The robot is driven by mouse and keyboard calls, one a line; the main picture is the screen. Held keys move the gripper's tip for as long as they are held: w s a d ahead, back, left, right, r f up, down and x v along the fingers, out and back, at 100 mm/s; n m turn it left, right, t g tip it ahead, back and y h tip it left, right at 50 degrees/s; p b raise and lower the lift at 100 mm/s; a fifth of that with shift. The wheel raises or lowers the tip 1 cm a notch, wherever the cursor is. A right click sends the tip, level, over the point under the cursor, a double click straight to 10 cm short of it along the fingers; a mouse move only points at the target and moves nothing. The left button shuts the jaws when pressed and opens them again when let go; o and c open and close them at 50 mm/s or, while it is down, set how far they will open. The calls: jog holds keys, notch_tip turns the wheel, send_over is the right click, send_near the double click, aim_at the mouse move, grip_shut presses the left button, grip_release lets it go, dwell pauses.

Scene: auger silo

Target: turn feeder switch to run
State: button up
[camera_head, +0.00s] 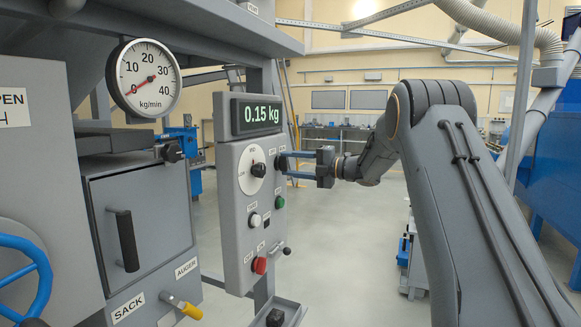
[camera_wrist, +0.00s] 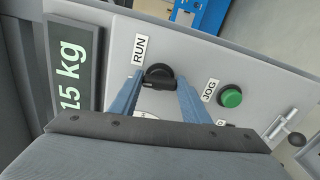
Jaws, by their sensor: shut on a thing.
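The feeder switch (camera_wrist: 160,75) is a black rotary knob on the grey control panel (camera_head: 234,215). In the wrist view it sits between the two blue fingers of my gripper (camera_wrist: 160,84). A RUN label (camera_wrist: 140,49) is beside it, and another label between the fingers is mostly hidden. My gripper is shut on the knob, with one finger on each side. I cannot tell for certain which mark the knob points to.
A green JOG button (camera_wrist: 230,96) is close to the right finger. The panel also has a white dial (camera_head: 257,170), a white button (camera_head: 255,220), a red button (camera_head: 259,265) and a small lever (camera_head: 286,250). The display (camera_head: 257,114) reads 0.15 kg; the gauge (camera_head: 145,80) needle is near 0.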

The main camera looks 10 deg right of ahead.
jog(key=shift+f+m+p, duration=0.2)
jog(key=shift+m+p, duration=0.2)
jog(key=shift+m, duration=3.2)
jog(key=o, duration=1)
jog(key=shift+o, duration=0.2)
jog(key=shift+s, duration=0.1)
jog(key=b+v, duration=0.2)
jog(key=v, duration=0.5)
jog(key=shift+s+d, duration=0.2)
jog(key=shift+d, duration=0.1)
jog(key=shift+w+m, duration=0.1)
jog(key=shift+m, duration=0.2)
